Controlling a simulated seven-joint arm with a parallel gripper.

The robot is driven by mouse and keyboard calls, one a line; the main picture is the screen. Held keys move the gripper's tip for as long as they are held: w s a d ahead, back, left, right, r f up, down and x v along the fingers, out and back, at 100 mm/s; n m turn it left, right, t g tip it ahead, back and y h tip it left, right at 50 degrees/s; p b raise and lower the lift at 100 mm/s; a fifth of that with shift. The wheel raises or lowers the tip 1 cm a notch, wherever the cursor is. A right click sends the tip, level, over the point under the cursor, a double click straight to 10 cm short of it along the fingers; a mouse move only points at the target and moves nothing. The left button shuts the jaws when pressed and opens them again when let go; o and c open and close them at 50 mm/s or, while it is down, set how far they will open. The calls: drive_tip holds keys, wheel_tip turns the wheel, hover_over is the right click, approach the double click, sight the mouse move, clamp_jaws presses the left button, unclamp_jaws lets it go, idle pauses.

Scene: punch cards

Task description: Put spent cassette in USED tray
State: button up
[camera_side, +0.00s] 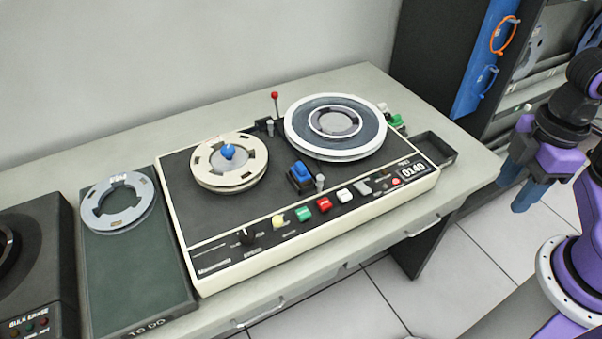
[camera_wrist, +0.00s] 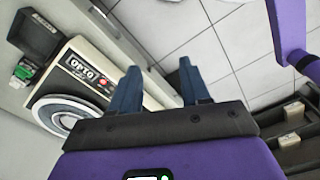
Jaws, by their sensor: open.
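My gripper (camera_side: 521,186) hangs over the floor to the right of the bench, with its blue fingers apart and nothing between them. Its two fingers also show spread in the wrist view (camera_wrist: 159,70). A small dark, open tray (camera_side: 432,149) sits on the bench at the right end of the tape deck; it also shows at top left in the wrist view (camera_wrist: 36,32) and looks empty. No USED label is readable on it. A small green and white item (camera_side: 397,121) lies behind the deck's right side; I cannot tell whether it is the cassette.
The cream tape deck (camera_side: 300,240) carries a cream reel (camera_side: 228,178) and a larger white-rimmed reel (camera_side: 290,125). A grey reel (camera_side: 117,215) lies on a dark green TO DO board (camera_side: 130,285). A bulk eraser (camera_side: 35,250) stands far left. A dark rack (camera_side: 480,130) stands behind.

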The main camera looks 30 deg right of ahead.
drive_tip(key=shift+c, duration=0.9)
drive_tip(key=m, duration=1.3)
hover_over(301, 165)
wheel_tip(301, 165, down, 3)
drive_tip(key=shift+f, duration=4.7)
clamp_jaws()
drive_tip(key=shift+r, duration=3)
drive_tip(key=shift+r, duration=0.1)
